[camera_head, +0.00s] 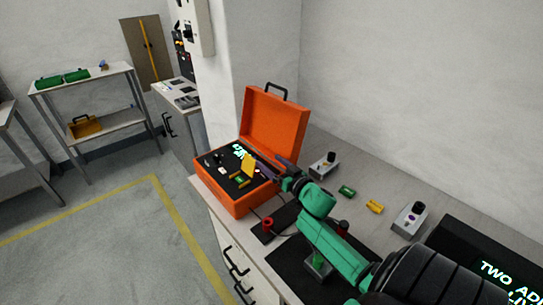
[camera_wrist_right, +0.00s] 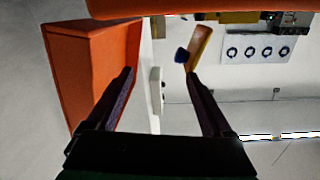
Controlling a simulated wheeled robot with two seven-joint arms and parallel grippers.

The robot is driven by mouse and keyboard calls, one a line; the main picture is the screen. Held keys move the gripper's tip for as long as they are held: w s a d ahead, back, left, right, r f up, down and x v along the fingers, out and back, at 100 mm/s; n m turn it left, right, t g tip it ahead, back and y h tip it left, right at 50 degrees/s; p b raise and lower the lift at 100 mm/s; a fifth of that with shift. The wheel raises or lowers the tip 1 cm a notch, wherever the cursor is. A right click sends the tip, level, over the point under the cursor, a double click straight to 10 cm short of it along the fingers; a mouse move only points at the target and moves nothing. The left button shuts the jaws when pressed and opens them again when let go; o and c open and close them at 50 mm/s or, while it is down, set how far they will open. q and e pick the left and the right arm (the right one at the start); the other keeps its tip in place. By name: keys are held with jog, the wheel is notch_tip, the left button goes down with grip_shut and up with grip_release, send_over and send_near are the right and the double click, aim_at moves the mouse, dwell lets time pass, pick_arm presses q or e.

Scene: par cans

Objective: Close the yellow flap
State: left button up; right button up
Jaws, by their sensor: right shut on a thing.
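The yellow flap (camera_head: 248,165) stands raised inside the open orange case (camera_head: 244,200) on the workbench. It also shows in the right wrist view (camera_wrist_right: 202,44), at the tip of one finger, with a dark blue knob beside it. My right gripper (camera_head: 258,160) reaches into the case from the right, at the flap. In the right wrist view its two fingers (camera_wrist_right: 158,75) stand apart around the flap's side; the contact itself is hard to make out. My left gripper is not in view.
The case's orange lid (camera_head: 275,122) stands open behind my right gripper. Grey boxes with black knobs (camera_head: 409,220), a green block (camera_head: 347,191) and a yellow block (camera_head: 375,206) lie on the bench to the right. A red piece (camera_head: 267,225) stands in front of the case.

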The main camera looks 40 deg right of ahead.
jog(key=shift+d+r, duration=0.2)
jog(key=shift+r, duration=0.2)
jog(key=shift+w+d+f, duration=0.1)
jog(key=shift+f, duration=0.05)
jog(key=shift+f+p, duration=0.1)
jog(key=shift+p, duration=0.2)
jog(key=shift+s+a+f+p, duration=0.2)
jog(key=shift+s+f+p, duration=0.15)
jog(key=shift+f, duration=0.15)
jog(key=shift+d+f+p, duration=0.25)
jog(key=shift+f+p, duration=0.15)
jog(key=shift+f, duration=0.2)
jog(key=shift+s+d+f, duration=0.15)
jog(key=shift+s, duration=0.1)
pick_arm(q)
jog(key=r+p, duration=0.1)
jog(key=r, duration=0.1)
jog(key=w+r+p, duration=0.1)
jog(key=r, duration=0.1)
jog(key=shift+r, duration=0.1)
pick_arm(e)
jog(key=s, duration=0.5)
